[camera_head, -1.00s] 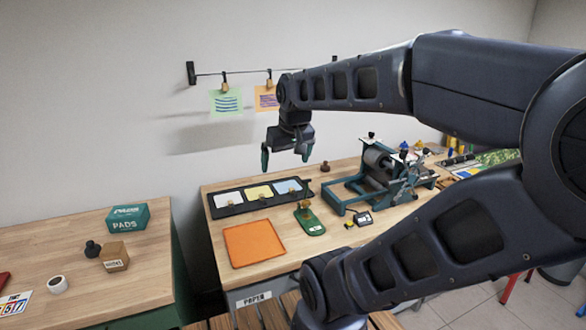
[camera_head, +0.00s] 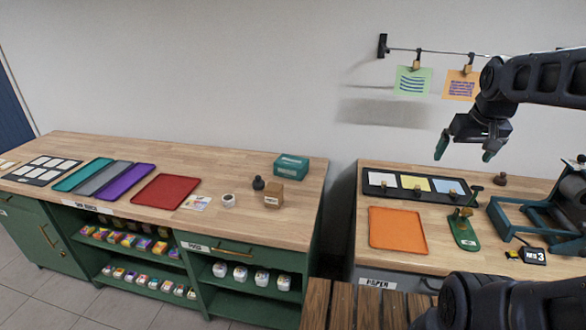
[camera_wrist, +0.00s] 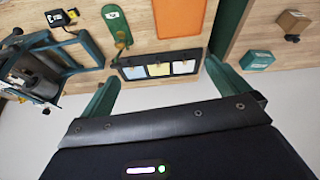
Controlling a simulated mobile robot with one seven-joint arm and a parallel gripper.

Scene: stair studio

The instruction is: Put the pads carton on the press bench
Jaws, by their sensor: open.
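The pads carton (camera_head: 291,167) is a teal box at the back right of the left bench; it also shows at the right of the wrist view (camera_wrist: 257,61).
An orange mat (camera_head: 397,229), a black tray with three coloured panels (camera_head: 376,190) and a green tool (camera_head: 463,235) lie on the press bench. A small brown box (camera_head: 274,196) and a dark knob (camera_head: 258,183) stand before the carton. A gap separates the benches.

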